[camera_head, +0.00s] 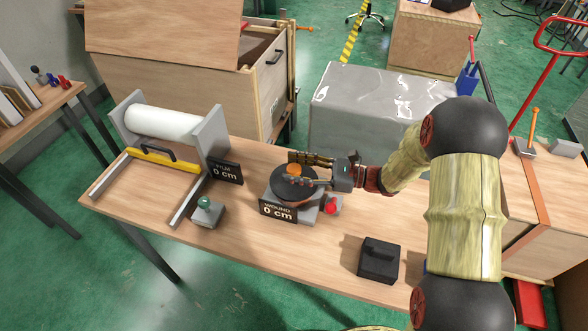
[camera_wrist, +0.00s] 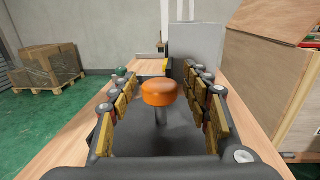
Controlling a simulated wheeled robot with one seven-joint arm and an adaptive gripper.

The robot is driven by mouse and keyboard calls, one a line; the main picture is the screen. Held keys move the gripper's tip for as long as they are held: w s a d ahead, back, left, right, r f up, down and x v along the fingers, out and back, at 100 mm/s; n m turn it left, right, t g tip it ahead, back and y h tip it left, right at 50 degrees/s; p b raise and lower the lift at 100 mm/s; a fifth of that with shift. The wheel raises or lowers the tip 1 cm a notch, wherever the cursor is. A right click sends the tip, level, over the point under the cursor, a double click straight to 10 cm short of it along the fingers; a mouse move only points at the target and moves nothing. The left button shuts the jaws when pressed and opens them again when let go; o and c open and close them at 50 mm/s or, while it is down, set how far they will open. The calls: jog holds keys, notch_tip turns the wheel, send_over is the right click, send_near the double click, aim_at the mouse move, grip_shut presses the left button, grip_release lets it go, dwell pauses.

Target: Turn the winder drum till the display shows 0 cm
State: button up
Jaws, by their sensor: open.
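The winder drum (camera_head: 287,190) is a dark round disc on a grey base on the table, with an orange knob (camera_head: 294,169) on top. Its display (camera_head: 278,211) reads 0 cm, under a word that looks like "WOUND" or "AROUND". My gripper (camera_head: 306,170) reaches over the drum from the right, with its fingers level. In the wrist view the orange knob (camera_wrist: 159,92) stands upright on a short post between my open fingers (camera_wrist: 160,98). A gap shows on both sides, so neither finger appears to touch it. The drum's far side is partly hidden.
A film roll (camera_head: 162,123) sits in a grey frame at the left, with a yellow bar (camera_head: 163,160) and a display (camera_head: 225,172) reading FILM 0 cm. A green button box (camera_head: 206,212), red button (camera_head: 331,205) and black block (camera_head: 379,261) stand on the table. A grey wrapped box (camera_head: 375,105) stands behind.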

jog(key=shift+a, duration=0.1)
jog(key=shift+c, duration=0.9)
grip_shut()
